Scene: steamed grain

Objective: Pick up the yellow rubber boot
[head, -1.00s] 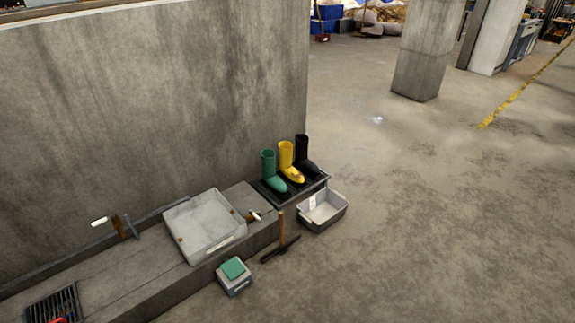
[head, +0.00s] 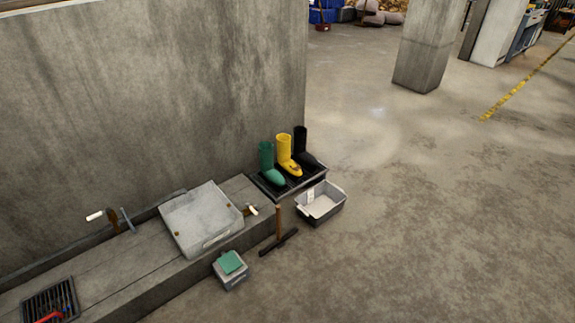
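The yellow rubber boot (head: 285,151) stands upright on a black tray (head: 318,178) at the end of the low concrete ledge, near the corner of the wall. A green boot (head: 267,160) stands to its left and a black boot (head: 301,145) to its right, both close beside it. The yellow boot's toe points toward the lower right and has dark marks on it. Neither of my grippers shows in the head view.
A grey bin (head: 333,208) sits on the floor before the tray. A T-shaped tool (head: 279,236) and a small box with a green top (head: 231,279) are nearby. The floor to the right is open up to a pillar (head: 428,45).

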